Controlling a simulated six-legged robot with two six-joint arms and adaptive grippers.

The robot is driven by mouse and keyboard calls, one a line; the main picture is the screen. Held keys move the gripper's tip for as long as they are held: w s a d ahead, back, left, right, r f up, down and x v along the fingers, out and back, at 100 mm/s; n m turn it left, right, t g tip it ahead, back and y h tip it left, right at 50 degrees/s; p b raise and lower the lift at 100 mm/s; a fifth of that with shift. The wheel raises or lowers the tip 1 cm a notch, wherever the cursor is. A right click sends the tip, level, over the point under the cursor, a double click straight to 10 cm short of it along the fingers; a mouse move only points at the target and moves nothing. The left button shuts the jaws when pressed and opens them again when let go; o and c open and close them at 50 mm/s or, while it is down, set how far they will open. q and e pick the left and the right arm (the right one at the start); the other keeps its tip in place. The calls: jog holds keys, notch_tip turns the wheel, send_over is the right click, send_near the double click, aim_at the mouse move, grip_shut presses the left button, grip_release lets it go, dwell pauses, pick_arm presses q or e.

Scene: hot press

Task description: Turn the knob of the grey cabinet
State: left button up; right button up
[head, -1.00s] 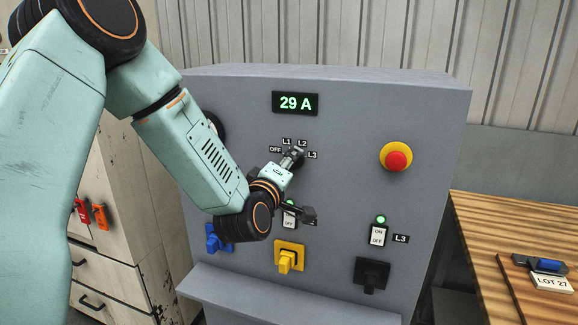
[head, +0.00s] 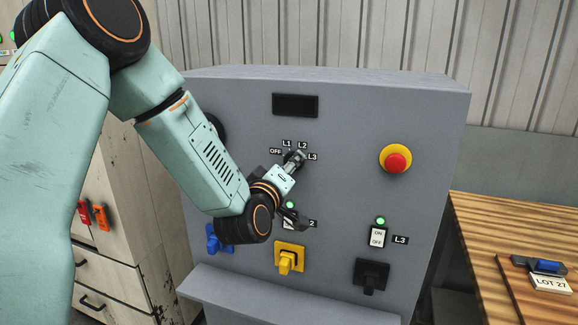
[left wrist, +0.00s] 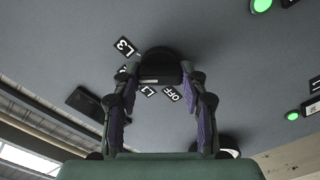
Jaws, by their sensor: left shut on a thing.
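The grey cabinet (head: 345,130) stands upright in front of me. Its black selector knob (left wrist: 162,62) sits amid the labels OFF, L1, L2 and L3; in the head view my gripper largely hides it. My left gripper (head: 295,158) is at the knob. In the left wrist view its two fingers (left wrist: 160,82) are on either side of the knob, shut on it. Which label the knob points to I cannot tell. The display (head: 295,105) above the labels is dark. My right gripper is not in view.
A red emergency button (head: 396,160) is at the cabinet's right. Blue (head: 213,240), yellow (head: 288,260) and black (head: 370,275) plugs sit below, with green lamps above. A wooden table (head: 480,240) stands at right, drawers (head: 95,270) at left.

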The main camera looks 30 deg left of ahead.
pick_arm(q)
jog(key=m+p, duration=0.1)
jog(key=m, duration=0.4)
jog(key=shift+f+m+p, duration=0.1)
jog(key=shift+m+p, duration=0.25)
jog(key=shift+m, duration=0.35)
jog(key=o, duration=1.1)
jog(key=shift+s, duration=0.1)
jog(key=shift+o, duration=0.2)
jog(key=v, duration=0.7)
jog(key=shift+s, duration=0.2)
